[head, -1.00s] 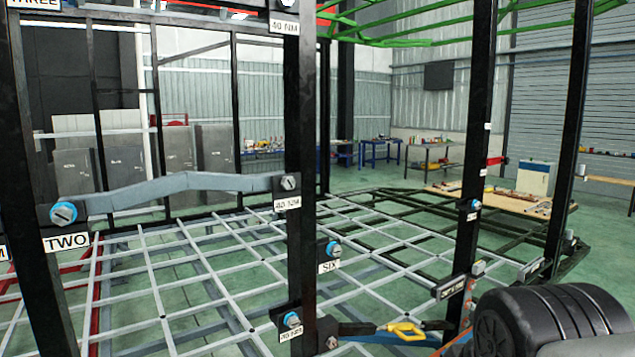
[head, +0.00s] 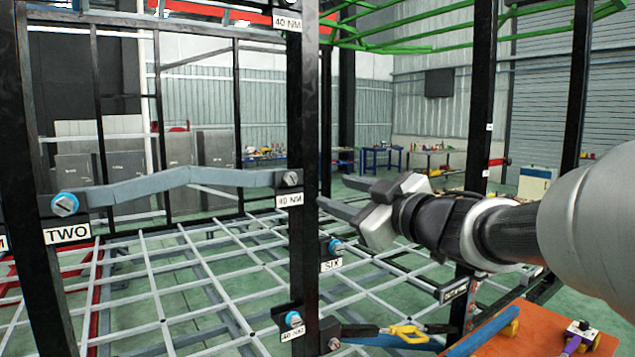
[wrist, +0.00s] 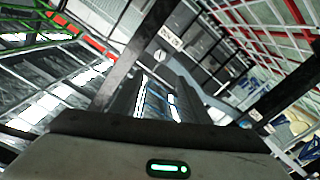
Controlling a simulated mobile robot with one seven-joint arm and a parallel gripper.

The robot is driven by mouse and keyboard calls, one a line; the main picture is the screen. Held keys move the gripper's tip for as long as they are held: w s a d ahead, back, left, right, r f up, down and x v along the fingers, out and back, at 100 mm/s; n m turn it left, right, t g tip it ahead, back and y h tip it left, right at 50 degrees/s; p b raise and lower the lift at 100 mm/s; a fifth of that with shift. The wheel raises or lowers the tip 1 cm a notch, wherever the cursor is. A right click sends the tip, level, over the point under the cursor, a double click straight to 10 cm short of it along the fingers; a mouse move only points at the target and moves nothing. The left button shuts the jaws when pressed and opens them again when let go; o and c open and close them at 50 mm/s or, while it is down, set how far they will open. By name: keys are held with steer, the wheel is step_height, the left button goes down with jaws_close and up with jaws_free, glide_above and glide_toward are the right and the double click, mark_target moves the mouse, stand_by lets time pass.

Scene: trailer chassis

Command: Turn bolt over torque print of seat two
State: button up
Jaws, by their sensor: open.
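The seat sign TWO (head: 67,231) is on the left black post, with a blue-ringed bolt (head: 65,204) above it. A bent grey bar (head: 170,186) runs from there to the middle black post. There a grey bolt (head: 291,178) sits just above a torque print reading 40 NM (head: 289,199). My gripper (head: 344,197) is open and empty, to the right of that post and apart from the bolt in the picture. In the wrist view, a white print (wrist: 171,37) and a round bolt head (wrist: 160,56) show on a dark post beyond my open fingers (wrist: 160,85).
Another 40 NM print (head: 288,22) is higher on the same post. A SIX sign (head: 331,265) with a blue bolt (head: 335,246) is lower. A yellow-handled tool (head: 405,333) lies at the bottom. An orange surface (head: 525,335) is bottom right. More black posts stand right.

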mark_target(291, 178)
steer(key=x, duration=1.7)
steer(key=c, duration=1.1)
steer(key=shift+o, duration=0.2)
